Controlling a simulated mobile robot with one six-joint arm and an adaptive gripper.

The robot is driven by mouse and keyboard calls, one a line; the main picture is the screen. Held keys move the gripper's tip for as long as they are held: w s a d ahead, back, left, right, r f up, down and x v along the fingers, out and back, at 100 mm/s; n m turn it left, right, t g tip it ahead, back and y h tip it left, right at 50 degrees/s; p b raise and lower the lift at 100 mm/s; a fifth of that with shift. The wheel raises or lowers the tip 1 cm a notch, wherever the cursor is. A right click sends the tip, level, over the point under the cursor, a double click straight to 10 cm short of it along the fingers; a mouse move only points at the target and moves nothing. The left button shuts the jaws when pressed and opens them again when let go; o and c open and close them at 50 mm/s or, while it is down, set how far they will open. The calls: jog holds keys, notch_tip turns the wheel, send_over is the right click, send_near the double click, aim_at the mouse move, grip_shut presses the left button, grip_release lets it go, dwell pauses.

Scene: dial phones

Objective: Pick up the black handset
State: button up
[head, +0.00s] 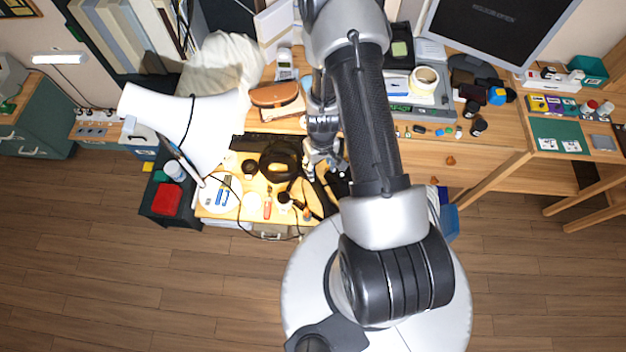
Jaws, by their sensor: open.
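A black rounded object (281,161), which looks like a dial phone, sits on the low wooden surface (236,165) left of my gripper. A dark elongated shape (324,196) lies just below my gripper in the picture, partly hidden by my arm. I cannot tell for sure which of these is the black handset. My gripper (325,167) points down, open, just right of the black rounded object. I see nothing between its fingers, and its height above the surface is hard to judge.
A white lamp shade (208,130) stands close on the left. Cables, small bottles and a white disc (217,195) crowd the low surface. The desk behind holds a brown case (277,95), a tape roll (425,79) and a monitor (495,25). The wooden floor (120,270) is clear.

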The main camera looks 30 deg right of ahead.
aim_at(319, 190)
jog(key=f+b, duration=1.7)
jog(key=f, duration=0.1)
jog(key=shift+s+f, duration=0.15)
jog(key=shift+s, duration=0.05)
grip_shut()
dwell(0.4)
